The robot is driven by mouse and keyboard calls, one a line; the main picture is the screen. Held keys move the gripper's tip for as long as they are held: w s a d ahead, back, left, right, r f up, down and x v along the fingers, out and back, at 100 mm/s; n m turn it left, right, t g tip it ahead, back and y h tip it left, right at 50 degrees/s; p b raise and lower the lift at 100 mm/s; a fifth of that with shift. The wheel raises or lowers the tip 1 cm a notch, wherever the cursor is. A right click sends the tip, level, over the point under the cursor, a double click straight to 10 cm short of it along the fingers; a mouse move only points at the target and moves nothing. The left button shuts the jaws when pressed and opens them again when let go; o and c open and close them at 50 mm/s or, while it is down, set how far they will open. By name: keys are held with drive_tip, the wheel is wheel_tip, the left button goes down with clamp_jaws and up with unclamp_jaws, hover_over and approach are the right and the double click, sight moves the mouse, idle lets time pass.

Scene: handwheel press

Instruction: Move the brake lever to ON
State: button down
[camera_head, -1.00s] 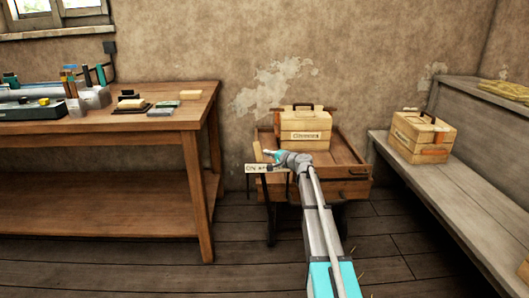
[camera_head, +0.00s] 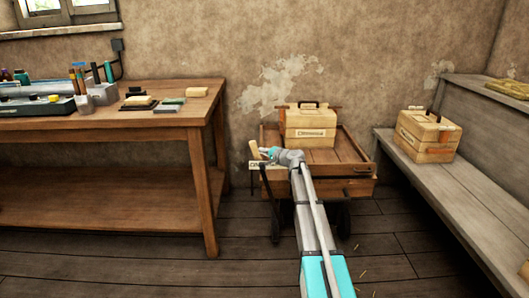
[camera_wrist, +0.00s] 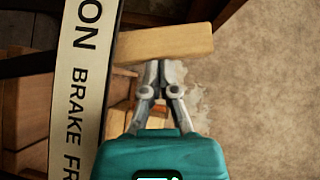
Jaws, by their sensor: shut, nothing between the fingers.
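The brake lever's pale wooden handle (camera_head: 254,150) stands at the left side of the cart, leaning left. In the wrist view, the handle (camera_wrist: 165,45) lies across the top, level with the space between ON and BRAKE. The label plate (camera_wrist: 88,75) reads "ON BRAKE FR", with the rest cut off; it is small in the head view (camera_head: 257,165). My gripper (camera_head: 265,151) is shut and empty, just right of the handle. In the wrist view, its closed fingertips (camera_wrist: 162,64) are at the handle's lower edge and seem to touch it.
The wooden cart (camera_head: 357,171) carries a labelled wooden box (camera_head: 310,125). A workbench (camera_head: 110,134) with tools stands left, a bench (camera_head: 450,185) with another box (camera_head: 427,136) right. Some floor is free between workbench and cart.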

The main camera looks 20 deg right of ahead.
drive_tip(key=shift+w+a, duration=0.2)
drive_tip(key=shift+a, duration=0.4)
drive_tip(key=shift+d+r, duration=0.1)
drive_tip(key=s+d+r+p, duration=0.3)
drive_tip(key=s+d, duration=0.6)
drive_tip(key=s, duration=0.1)
drive_tip(key=shift+s, duration=0.2)
